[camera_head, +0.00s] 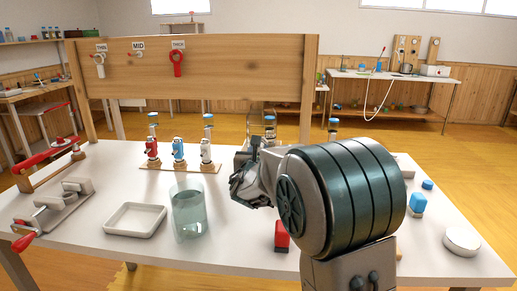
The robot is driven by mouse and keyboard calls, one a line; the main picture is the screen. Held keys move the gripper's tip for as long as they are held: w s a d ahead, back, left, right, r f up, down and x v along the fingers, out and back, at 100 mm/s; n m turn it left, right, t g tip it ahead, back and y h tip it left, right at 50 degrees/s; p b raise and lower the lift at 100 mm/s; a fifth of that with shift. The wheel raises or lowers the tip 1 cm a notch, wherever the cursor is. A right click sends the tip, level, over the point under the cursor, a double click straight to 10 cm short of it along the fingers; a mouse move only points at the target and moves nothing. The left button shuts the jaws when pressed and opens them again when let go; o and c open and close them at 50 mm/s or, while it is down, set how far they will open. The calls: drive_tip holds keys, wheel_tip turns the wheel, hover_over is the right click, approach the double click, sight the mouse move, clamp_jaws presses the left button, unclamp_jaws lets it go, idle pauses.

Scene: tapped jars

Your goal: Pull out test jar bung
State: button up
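A clear greenish glass jar (189,214) stands upright on the white table, left of my gripper. I cannot make out a bung in it. Which item is the test jar is unclear. My gripper (244,188) is over the table right of the glass jar, apart from it. Its fingers are dark and partly turned away, so their opening is hidden. My arm covers much of the table's right side.
A white tray (135,220) lies left of the jar. A red-handled clamp (54,207) is at the left edge. A wooden board (215,68) stands behind the table.

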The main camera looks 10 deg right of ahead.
drive_tip(key=shift+c, duration=1.4)
drive_tip(key=shift+s+a, duration=0.1)
drive_tip(key=shift+s, duration=0.3)
drive_tip(key=shift+b+v, duration=0.5)
drive_tip(key=shift+v, duration=0.55)
drive_tip(key=b+v, duration=0.1)
drive_tip(key=v, duration=0.5)
